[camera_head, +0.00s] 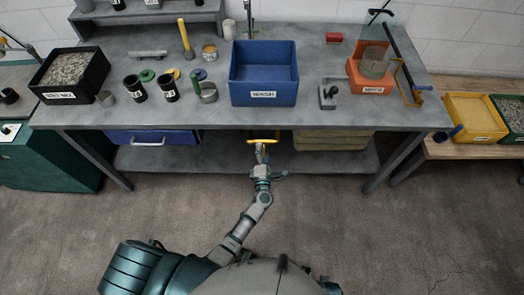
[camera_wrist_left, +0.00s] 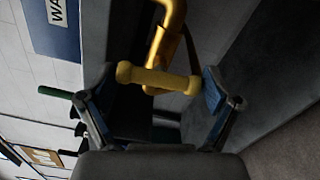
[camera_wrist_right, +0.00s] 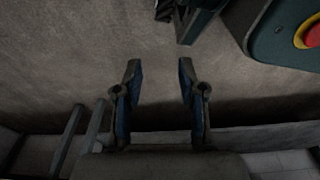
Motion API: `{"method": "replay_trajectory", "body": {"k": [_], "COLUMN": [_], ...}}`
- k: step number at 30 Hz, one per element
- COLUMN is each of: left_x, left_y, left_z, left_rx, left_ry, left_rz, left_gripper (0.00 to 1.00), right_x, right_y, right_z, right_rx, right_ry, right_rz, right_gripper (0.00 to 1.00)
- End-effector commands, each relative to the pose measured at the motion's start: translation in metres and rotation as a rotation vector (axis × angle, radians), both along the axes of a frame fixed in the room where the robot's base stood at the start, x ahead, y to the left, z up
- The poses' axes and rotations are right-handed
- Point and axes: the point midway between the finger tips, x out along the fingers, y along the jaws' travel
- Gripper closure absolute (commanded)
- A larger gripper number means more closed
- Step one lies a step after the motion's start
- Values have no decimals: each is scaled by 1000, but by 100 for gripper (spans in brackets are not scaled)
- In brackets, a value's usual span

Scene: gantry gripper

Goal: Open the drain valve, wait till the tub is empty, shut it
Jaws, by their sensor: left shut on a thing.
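The blue tub (camera_head: 264,98), labelled WASH, stands on the workbench; part of it shows in the left wrist view (camera_wrist_left: 72,38). I cannot tell whether it holds water. The yellow drain valve handle (camera_head: 263,141) is below the bench's front edge, under the tub. In the left wrist view the handle (camera_wrist_left: 158,78) is a short bar on a yellow pipe (camera_wrist_left: 170,25). My left gripper (camera_head: 262,153) is shut on the handle, with a finger at each end of the bar. My right gripper (camera_wrist_right: 160,68) is open and empty above the floor, outside the head view.
A lower shelf (camera_head: 210,158) runs underneath. A green cabinet with a red button (camera_wrist_right: 312,32) shows in the right wrist view.

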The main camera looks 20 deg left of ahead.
Motion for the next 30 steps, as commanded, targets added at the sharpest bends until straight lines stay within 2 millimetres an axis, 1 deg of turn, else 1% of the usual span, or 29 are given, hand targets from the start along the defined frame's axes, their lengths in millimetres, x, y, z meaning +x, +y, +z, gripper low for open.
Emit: {"method": "replay_trajectory", "body": {"k": [1, 9, 23, 24, 30], "left_x": [-1, -2, -2, -2, -2], "left_y": [-4, -4, -4, -4, -3], "left_z": [-2, -4, -6, -6, -5], "left_rx": [17, 82, 95, 95, 93], "left_ry": [13, 33, 38, 38, 37], "left_rz": [-8, -9, -10, -10, -7], "left_gripper": [46, 46, 45, 1, 0], "right_x": [-3, -15, -17, -16, -16], "right_y": [0, -2, -3, -3, -3], "right_z": [-2, -13, -15, -15, -15], "right_rx": [-1, -1, -1, -1, -1], "right_ry": [3, 9, 9, 9, 9], "right_rz": [1, 3, 4, 4, 4], "right_gripper": [60, 60, 60, 60, 60]}}
